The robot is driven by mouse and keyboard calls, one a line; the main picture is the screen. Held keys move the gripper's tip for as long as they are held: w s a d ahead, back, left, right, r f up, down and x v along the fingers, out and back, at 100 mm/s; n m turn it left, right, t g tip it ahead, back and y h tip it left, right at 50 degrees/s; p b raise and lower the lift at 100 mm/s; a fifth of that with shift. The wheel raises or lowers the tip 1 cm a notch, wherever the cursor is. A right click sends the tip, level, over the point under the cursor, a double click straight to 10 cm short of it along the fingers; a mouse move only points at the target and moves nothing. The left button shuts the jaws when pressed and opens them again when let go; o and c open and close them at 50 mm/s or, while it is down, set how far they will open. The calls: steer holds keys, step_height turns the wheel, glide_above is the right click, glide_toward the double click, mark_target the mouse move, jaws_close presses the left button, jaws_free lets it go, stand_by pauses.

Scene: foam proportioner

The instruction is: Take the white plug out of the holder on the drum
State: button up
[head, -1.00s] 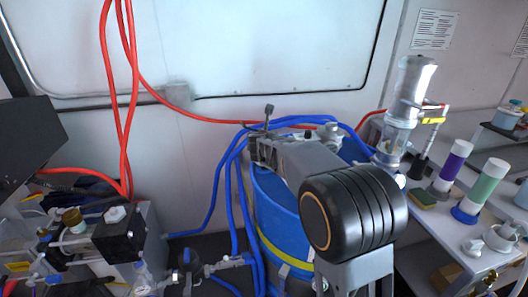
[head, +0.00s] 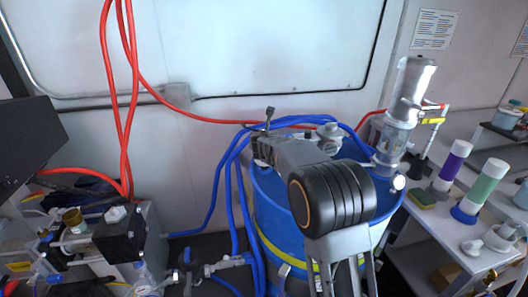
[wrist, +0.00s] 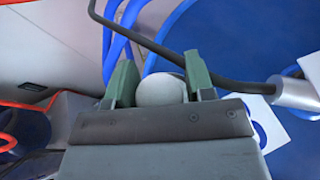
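The white plug (wrist: 161,90) shows in the wrist view as a pale rounded shape between the two green fingers of my gripper (wrist: 161,82). Both fingers appear to touch its sides, so the gripper looks shut on it. Its lower part is hidden behind the gripper body. In the head view my gripper (head: 262,149) is over the far left rim of the blue drum (head: 281,217), and the plug cannot be made out there. I cannot tell the holder apart in either view.
Blue hoses (wrist: 125,30) pass close behind the fingers, and a dark rod (wrist: 205,73) crosses beyond them. A clear cylinder with a metal top (head: 398,130) stands at the drum's right. A side table (head: 440,232) holds bottles. Red hoses (head: 122,100) hang at left.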

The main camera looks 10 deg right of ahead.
steer(key=c, duration=0.6)
steer(key=shift+r, duration=0.1)
